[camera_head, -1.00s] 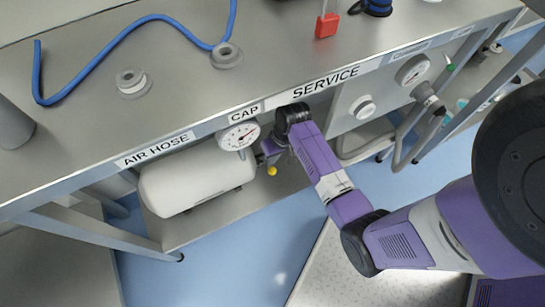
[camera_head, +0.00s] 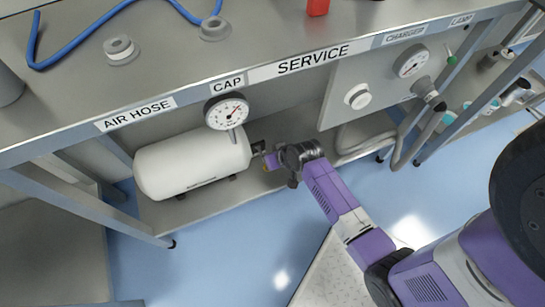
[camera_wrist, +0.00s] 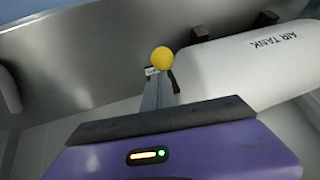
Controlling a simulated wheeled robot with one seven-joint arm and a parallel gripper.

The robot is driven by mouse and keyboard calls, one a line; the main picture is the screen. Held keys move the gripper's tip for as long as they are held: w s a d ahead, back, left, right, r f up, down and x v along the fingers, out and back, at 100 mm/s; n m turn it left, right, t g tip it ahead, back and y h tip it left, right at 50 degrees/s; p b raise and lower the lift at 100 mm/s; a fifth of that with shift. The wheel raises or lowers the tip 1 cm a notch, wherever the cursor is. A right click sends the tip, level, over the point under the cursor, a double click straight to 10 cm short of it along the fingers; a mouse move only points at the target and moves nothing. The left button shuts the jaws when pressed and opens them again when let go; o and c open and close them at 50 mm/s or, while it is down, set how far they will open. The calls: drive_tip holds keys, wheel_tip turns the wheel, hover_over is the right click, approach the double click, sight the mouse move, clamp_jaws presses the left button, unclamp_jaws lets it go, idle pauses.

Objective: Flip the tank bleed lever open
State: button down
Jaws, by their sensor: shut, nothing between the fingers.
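The white air tank (camera_head: 190,165) lies on the shelf under the bench; it also shows in the wrist view (camera_wrist: 245,70), lettered AIR TANK. A round yellow knob (camera_wrist: 162,57), apparently the bleed lever's end, stands beside the tank's end in the wrist view. In the head view the lever is mostly hidden by my gripper. My gripper (camera_wrist: 157,92) is shut and empty, its fingertips just short of the knob in the picture; I cannot tell whether they touch the lever. In the head view my gripper (camera_head: 268,160) is close to the tank's right end.
A pressure gauge (camera_head: 227,111) stands above the tank's right end. The bench edge with its SERVICE label (camera_head: 312,60) overhangs the shelf. A panel with a white knob (camera_head: 357,96) and a second gauge (camera_head: 411,61) is to the right.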

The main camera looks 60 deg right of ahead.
drive_tip(key=f+b, duration=0.1)
drive_tip(key=f+t+h+b, duration=0.1)
drive_tip(key=f+t+b, duration=0.1)
drive_tip(key=shift+s+a+f+b, duration=0.1)
drive_tip(key=shift+s+a+b, duration=0.2)
drive_tip(key=shift+s, duration=0.1)
drive_tip(key=shift+f+n+t+h+b, duration=0.3)
drive_tip(key=shift+f+t+h+b, duration=0.5)
drive_tip(key=shift+t+b, duration=0.35)
drive_tip(key=shift+d+f+b, duration=0.1)
drive_tip(key=shift+f+b, duration=0.1)
drive_tip(key=shift+b, duration=0.1)
drive_tip(key=shift+r, duration=0.1)
drive_tip(key=shift+r+p, duration=0.75)
drive_tip(key=shift+p, duration=0.15)
